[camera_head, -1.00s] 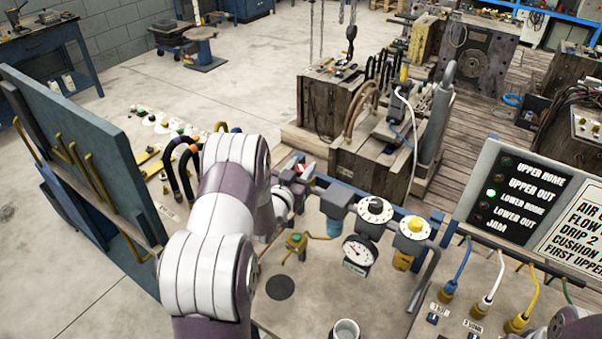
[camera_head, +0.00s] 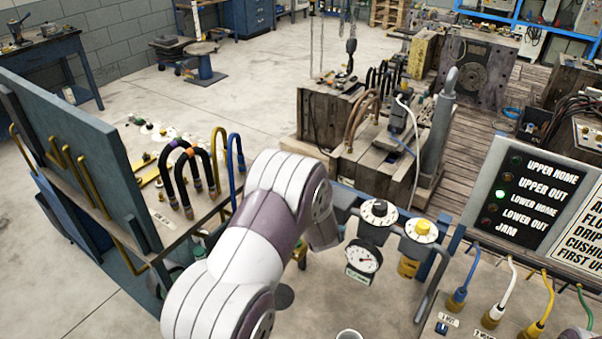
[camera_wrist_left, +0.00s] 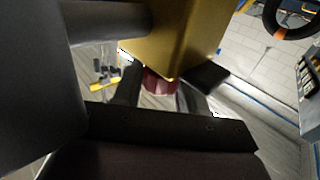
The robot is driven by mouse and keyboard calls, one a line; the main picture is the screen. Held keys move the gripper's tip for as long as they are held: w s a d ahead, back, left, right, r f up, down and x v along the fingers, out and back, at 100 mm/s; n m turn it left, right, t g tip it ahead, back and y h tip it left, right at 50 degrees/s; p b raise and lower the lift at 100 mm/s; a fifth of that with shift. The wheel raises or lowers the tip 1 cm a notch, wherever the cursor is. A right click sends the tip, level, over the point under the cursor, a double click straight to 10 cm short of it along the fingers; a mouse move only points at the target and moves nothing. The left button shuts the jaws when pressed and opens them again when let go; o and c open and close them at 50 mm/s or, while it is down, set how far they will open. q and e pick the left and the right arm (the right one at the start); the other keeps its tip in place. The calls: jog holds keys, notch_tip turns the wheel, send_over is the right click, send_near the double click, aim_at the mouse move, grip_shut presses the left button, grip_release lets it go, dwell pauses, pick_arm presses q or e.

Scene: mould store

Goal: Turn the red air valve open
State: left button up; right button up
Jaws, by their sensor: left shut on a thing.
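The red handle of the air valve (camera_wrist_left: 157,80) shows in the left wrist view, just below a yellow-brass body (camera_wrist_left: 188,40). My left gripper (camera_wrist_left: 162,90) has its two dark fingers on either side of the red handle and is shut on it. In the head view my left arm covers the valve and the gripper, so how far the handle is turned cannot be told there. My right gripper is in neither view.
Beside my left arm are a pressure gauge (camera_head: 363,257), a dial (camera_head: 379,212) and a yellow knob (camera_head: 421,229). A lamp panel (camera_head: 525,195) stands at right, with coloured cables (camera_head: 465,270) below it. A blue board (camera_head: 75,140) with hoses stands at left.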

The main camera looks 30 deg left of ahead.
pick_arm(q)
jog(key=shift+r, duration=0.3)
jog(key=o, duration=0.9)
jog(key=shift+f, duration=0.1)
jog(key=shift+s+d+f, duration=0.1)
jog(key=shift+s+d, duration=0.05)
jog(key=shift+d, duration=0.05)
jog(key=b+v, duration=0.3)
jog(key=v, duration=0.9)
